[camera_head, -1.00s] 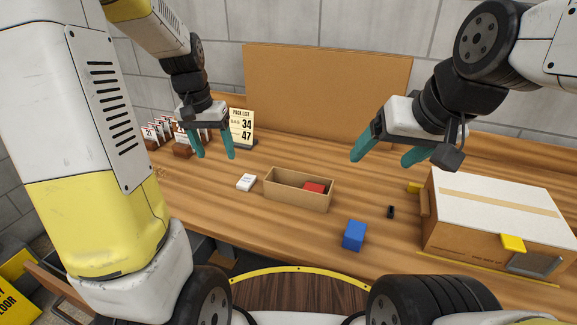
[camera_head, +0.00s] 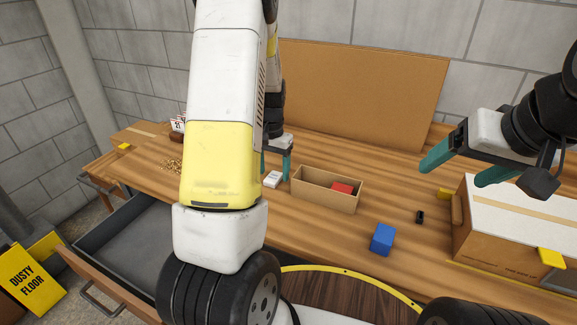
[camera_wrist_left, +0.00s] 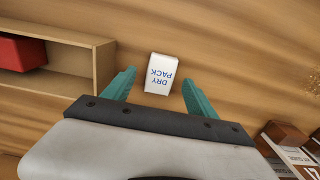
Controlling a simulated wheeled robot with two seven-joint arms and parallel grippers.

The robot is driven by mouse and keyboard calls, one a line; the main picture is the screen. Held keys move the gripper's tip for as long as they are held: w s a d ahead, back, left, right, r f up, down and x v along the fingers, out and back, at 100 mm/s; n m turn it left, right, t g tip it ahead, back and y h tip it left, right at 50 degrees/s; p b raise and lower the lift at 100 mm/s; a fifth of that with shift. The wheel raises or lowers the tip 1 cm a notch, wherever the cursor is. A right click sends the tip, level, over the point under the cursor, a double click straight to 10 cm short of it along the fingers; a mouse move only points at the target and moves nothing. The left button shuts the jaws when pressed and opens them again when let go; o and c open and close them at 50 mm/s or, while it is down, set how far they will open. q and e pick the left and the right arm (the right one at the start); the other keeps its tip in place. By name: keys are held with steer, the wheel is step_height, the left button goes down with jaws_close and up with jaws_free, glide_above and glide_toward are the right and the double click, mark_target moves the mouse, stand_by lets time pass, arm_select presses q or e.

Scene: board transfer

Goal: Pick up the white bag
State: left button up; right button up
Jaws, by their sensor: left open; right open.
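The white bag (camera_head: 272,179) is a small white packet lying on the wooden table, left of the open cardboard box. In the left wrist view the white bag (camera_wrist_left: 161,74) shows blue "DRY PACK" lettering. My left gripper (camera_head: 274,166) is open, with teal fingers above and around the bag's area; my left arm hides part of it. In the left wrist view the bag lies between and just beyond the fingertips of my left gripper (camera_wrist_left: 158,82), and I cannot tell the exact height gap. My right gripper (camera_head: 458,168) is open and empty, above the table's right side.
An open cardboard box (camera_head: 325,203) holding a red block (camera_head: 342,188) stands right of the bag. A blue cube (camera_head: 382,239), a small black object (camera_head: 420,217) and a large closed carton (camera_head: 490,243) are further right. An open grey drawer (camera_head: 140,245) is at left.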

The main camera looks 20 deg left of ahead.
arm_select(q)
steer(key=shift+f, duration=0.65)
steer(key=c, duration=1.4)
steer(key=shift+r, duration=0.15)
steer(key=shift+r, duration=0.6)
step_height(320, 180, up, 2)
steer(key=shift+r, duration=0.2)
steer(key=s+d, duration=0.2)
steer(key=s, duration=0.2)
steer(key=s+d, duration=0.2)
steer(key=s, duration=0.3)
steer(key=s+d+r, duration=0.1)
steer(key=s+d, duration=0.2)
steer(key=s, duration=0.2)
steer(key=shift+s, duration=0.25)
